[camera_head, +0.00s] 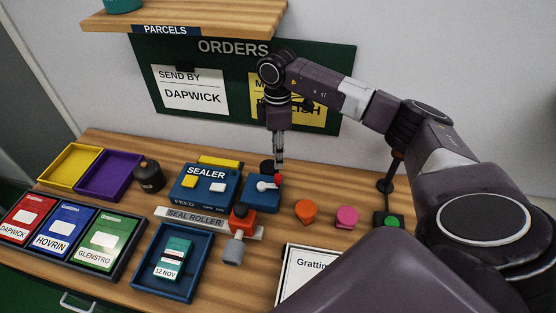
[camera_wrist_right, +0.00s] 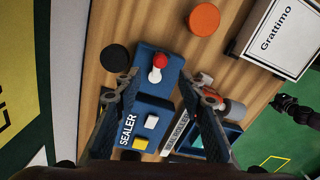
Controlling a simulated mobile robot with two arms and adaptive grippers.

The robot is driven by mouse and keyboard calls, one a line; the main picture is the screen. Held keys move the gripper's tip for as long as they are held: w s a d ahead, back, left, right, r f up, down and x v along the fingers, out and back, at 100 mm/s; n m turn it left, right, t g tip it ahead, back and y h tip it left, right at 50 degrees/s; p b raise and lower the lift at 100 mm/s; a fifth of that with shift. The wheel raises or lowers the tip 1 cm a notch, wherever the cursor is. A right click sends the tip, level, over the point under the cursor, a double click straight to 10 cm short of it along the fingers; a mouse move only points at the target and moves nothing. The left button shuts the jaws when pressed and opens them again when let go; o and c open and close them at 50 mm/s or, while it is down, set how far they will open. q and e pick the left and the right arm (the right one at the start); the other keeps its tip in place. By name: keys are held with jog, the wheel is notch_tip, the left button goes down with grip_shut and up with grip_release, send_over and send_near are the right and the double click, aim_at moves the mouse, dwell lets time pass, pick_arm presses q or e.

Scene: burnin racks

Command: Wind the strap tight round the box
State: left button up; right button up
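I see no strap that I can make out. A white-topped, dark-edged block marked Grattimo (camera_head: 300,272) lies at the table's front; I cannot tell if it is the box. It also shows in the right wrist view (camera_wrist_right: 281,40). The blue sealer (camera_head: 203,185) stands mid-table, with a white lever with a red knob (camera_wrist_right: 160,62) at its end. My right gripper (camera_head: 280,158) points down above that end; in the wrist view its fingers (camera_wrist_right: 166,84) are apart, with nothing held between them. My left gripper is not clearly in view.
A seal roller (camera_head: 196,217) and a blue tray (camera_head: 203,238) holding a teal packet (camera_head: 175,258) lie in front of the sealer. Orange (camera_head: 306,211) and pink (camera_head: 347,216) pieces stand to its right. Yellow (camera_head: 71,163) and purple (camera_head: 109,175) trays are at left.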

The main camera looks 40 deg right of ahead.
jog(key=shift+r, duration=1.55)
jog(key=shift+f, duration=0.1)
